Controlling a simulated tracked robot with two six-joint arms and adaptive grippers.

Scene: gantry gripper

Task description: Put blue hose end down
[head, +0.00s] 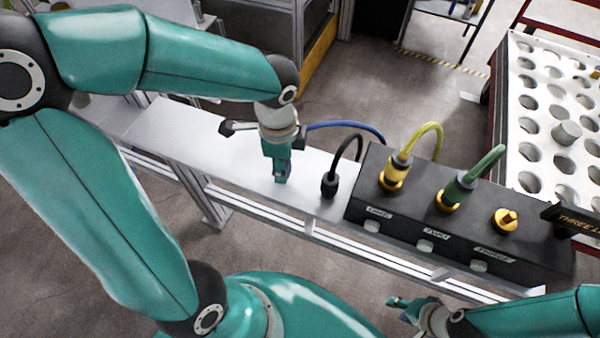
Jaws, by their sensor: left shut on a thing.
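My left gripper (280,177) points down over the light metal bench, left of the black box. It is shut on the blue hose end, which is mostly hidden behind the fingers. The blue hose (345,125) arcs from behind the gripper to the right and drops behind the black box. The gripper tip is at or just above the bench top (225,153); I cannot tell whether the hose end touches it. My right gripper (398,302) is low in the picture, in front of the bench and away from the hoses. Its opening is unclear.
A black hose end (330,186) stands upright on the bench, right of my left gripper. The black box (400,220) carries a yellow plug (397,172), a green plug (458,190) and a bare brass port (506,220). The bench is clear to the left.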

